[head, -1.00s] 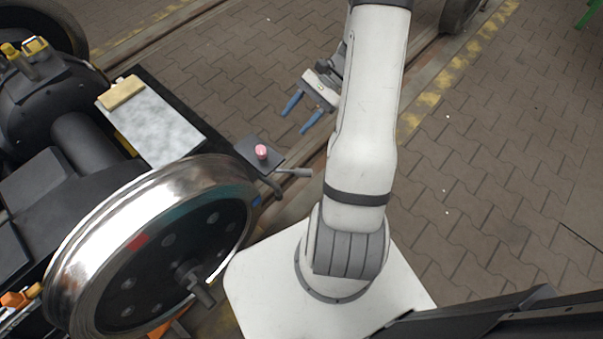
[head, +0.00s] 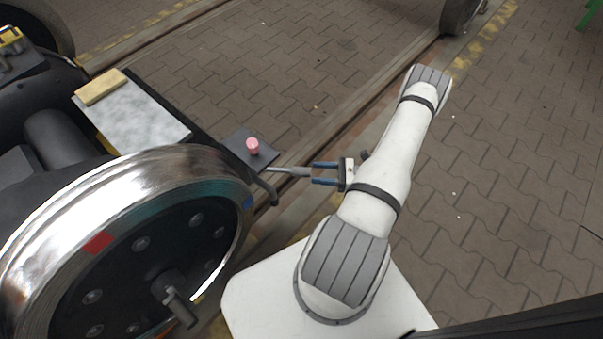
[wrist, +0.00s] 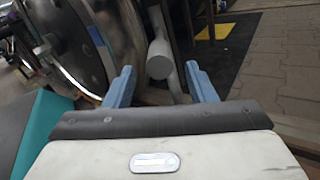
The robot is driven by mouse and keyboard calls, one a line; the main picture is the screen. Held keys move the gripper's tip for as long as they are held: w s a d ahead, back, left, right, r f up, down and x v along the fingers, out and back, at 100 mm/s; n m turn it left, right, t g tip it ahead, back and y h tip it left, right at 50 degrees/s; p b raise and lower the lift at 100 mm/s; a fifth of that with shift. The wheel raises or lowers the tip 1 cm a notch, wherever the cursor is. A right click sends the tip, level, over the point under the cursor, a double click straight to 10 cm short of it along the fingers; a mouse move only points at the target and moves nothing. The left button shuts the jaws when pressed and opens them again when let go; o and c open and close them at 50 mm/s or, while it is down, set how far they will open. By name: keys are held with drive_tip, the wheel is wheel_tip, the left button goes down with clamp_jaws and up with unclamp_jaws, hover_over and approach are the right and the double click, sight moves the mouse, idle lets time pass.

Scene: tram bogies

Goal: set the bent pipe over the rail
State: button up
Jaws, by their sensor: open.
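A light grey pipe (head: 288,171) sticks out to the right from beside a dark plate next to the shiny wheel. In the wrist view its round end (wrist: 160,62) faces me, with another grey length slanting down beside it. My gripper (head: 313,173) is open and level with the pipe's free end, its two blue fingers pointing left at it. In the wrist view the pipe end lies between the fingertips; I cannot tell whether they touch it. A brown floor rail (head: 388,88) runs diagonally behind my arm.
The large shiny wheel (head: 130,230) stands close at the left. The dark plate (head: 238,142) carries a pink knob (head: 252,146). A dark hook (head: 268,192) hangs below it. A grey slab (head: 140,118) with a yellow block lies on the bogie. Paving at the right is clear.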

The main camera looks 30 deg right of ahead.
sight(301, 172)
drive_tip(key=b+x, duration=0.1)
drive_tip(key=x, duration=0.5)
drive_tip(key=shift+a, duration=0.1)
clamp_jaws()
idle(0.4)
